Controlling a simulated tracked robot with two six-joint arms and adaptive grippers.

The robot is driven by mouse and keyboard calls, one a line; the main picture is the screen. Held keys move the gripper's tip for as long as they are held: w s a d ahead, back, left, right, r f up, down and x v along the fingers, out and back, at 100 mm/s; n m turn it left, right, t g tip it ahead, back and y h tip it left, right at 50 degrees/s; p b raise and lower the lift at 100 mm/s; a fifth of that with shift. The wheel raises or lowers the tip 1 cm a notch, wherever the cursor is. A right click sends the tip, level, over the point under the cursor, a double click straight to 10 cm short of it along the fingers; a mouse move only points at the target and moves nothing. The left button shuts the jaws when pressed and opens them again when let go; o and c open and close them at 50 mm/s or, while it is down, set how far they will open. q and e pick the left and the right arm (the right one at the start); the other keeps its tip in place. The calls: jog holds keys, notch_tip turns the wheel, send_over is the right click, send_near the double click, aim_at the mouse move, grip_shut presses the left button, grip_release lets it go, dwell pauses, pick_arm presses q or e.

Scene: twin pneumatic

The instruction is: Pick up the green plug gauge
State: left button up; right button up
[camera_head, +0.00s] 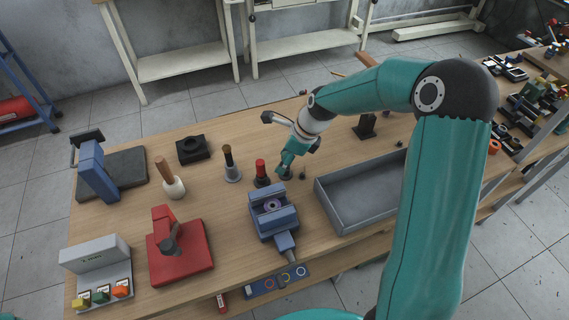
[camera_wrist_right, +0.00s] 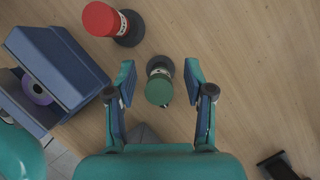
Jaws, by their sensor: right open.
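The green plug gauge (camera_wrist_right: 159,88) stands on the wooden table in the right wrist view, seen from above with its round green end towards the camera. My right gripper (camera_wrist_right: 165,88) is open, with one finger on each side of the gauge and a gap to both. In the head view my right gripper (camera_head: 285,172) reaches down to the table beside the red plug gauge (camera_head: 261,170). The green gauge is largely hidden there by the gripper. The red gauge also shows at the upper left of the right wrist view (camera_wrist_right: 106,20). My left gripper is out of view.
A blue vise (camera_head: 273,213) holding a ring stands close by. A grey tray (camera_head: 350,213) lies to the right. A dark-topped gauge (camera_head: 231,168), a wooden-handled tool (camera_head: 171,182) and a red press (camera_head: 180,245) stand to the left.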

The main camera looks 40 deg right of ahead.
grip_shut()
dwell(0.5)
notch_tip(320, 180, up, 20)
dwell(0.5)
